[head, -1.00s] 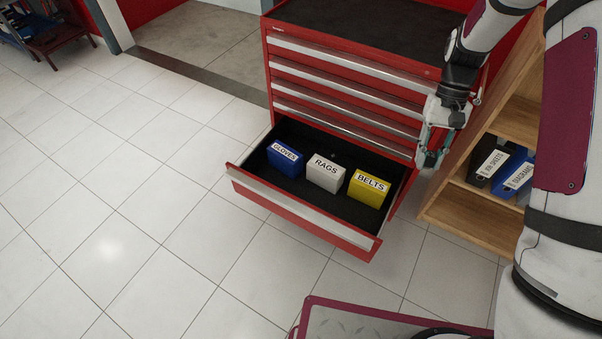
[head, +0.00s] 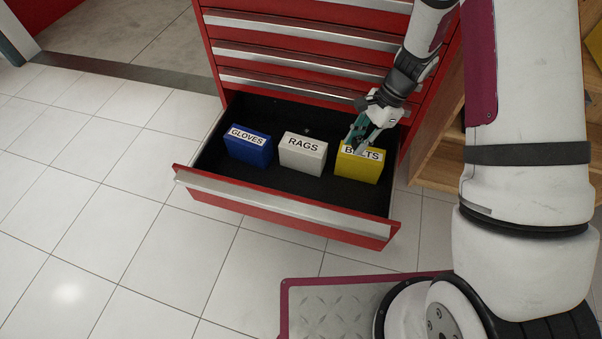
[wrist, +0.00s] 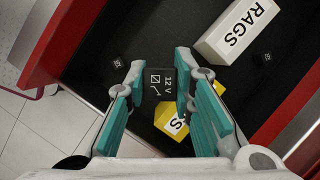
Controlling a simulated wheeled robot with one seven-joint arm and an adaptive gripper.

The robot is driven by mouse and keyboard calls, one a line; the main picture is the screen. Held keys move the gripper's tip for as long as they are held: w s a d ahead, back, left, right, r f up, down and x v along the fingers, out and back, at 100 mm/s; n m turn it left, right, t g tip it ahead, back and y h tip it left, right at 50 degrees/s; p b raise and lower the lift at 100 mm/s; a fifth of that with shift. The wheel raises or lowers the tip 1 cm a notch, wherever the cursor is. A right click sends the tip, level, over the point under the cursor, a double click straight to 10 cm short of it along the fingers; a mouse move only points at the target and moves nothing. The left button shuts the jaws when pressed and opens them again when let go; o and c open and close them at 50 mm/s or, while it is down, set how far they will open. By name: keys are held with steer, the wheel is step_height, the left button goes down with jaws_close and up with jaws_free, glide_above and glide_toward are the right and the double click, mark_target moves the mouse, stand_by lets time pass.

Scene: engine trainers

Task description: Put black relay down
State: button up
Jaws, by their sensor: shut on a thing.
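The black relay (wrist: 160,84), marked 12 V, sits between the fingertips of my gripper (wrist: 160,86) in the wrist view, and the gripper is shut on it. In the head view my gripper (head: 357,145) is over the open drawer (head: 335,226), in front of part of the yellow BELTS box (head: 356,170). The relay cannot be made out there. The BELTS box (wrist: 171,122) also shows in the wrist view, partly hidden by a finger. The height of the relay above the drawer floor is unclear.
The white RAGS box (head: 302,155) and blue GLOVES box (head: 248,148) stand in the drawer, left of BELTS. Red cabinet drawers rise behind; a wooden shelf (head: 437,157) stands right.

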steer(key=d+f+m+t+b, duration=0.3)
steer(key=f+m+b, duration=0.45)
steer(key=f, duration=0.45)
steer(key=b, duration=0.6)
glide_toward(350, 190)
steer(key=shift+x, duration=2.8)
steer(key=shift+f, duration=0.15)
steer(key=o, duration=0.7)
